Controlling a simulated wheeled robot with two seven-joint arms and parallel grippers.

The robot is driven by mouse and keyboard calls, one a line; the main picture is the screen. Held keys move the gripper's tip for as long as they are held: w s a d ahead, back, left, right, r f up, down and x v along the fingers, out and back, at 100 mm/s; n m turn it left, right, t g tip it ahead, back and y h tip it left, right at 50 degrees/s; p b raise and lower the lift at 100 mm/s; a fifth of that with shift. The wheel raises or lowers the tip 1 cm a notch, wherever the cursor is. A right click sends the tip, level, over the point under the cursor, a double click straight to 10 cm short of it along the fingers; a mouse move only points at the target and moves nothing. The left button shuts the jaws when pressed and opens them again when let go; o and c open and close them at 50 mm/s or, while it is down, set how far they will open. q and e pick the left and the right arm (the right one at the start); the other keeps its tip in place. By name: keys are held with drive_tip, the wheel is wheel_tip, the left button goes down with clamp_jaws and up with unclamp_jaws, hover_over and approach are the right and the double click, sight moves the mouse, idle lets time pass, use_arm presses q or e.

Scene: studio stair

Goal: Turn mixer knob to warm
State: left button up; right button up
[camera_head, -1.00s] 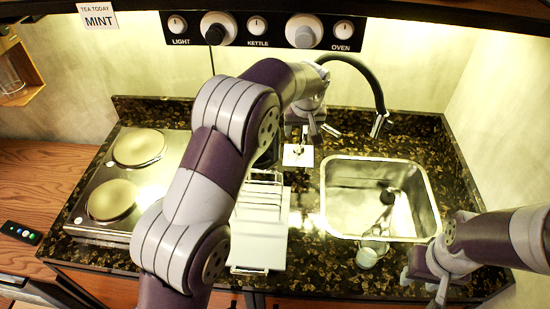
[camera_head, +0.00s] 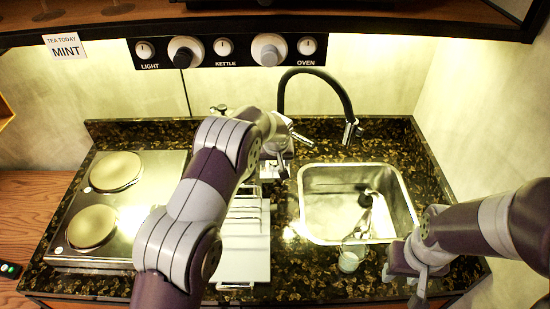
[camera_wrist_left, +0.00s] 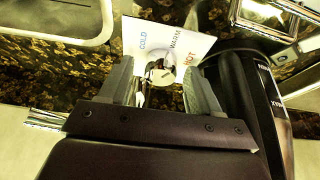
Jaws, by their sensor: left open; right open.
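The mixer knob (camera_wrist_left: 160,70) is a small shiny metal knob on a white card (camera_wrist_left: 188,50) marked COLD, WARM and HOT in the left wrist view. My left gripper (camera_wrist_left: 160,88) is open, its two fingers on either side of the knob; I cannot tell if they touch it. Which mark the knob points to is unclear. In the head view my left gripper (camera_head: 280,160) is over the counter left of the sink and hides the knob; part of the card (camera_head: 268,171) shows. My right gripper (camera_head: 418,290) is open and empty at the counter's front right.
The sink (camera_head: 312,224) lies right of my left gripper, with the black curved tap (camera_head: 318,72) behind. A glass (camera_head: 350,258) stands at its front edge. A dish rack (camera_head: 245,262) and hot plates (camera_head: 115,172) lie left. A dark cylinder (camera_wrist_left: 238,90) is close beside the right finger.

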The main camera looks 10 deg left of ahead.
use_arm(q)
drive_tip(key=c, duration=1)
drive_tip(key=n+b, duration=0.1)
drive_tip(key=b, duration=0.1)
drive_tip(key=n+b, duration=0.1)
drive_tip(key=b, duration=0.1)
drive_tip(key=shift+w+d+f+y, duration=0.1)
drive_tip(key=shift+f+y, duration=0.3)
drive_tip(key=shift+c, duration=0.2)
drive_tip(key=shift+r+n+b, duration=0.25)
drive_tip(key=shift+n+b, duration=0.15)
drive_tip(key=shift+n, duration=0.1)
drive_tip(key=shift+r, duration=0.2)
drive_tip(key=o, duration=1)
drive_tip(key=shift+o, duration=0.2)
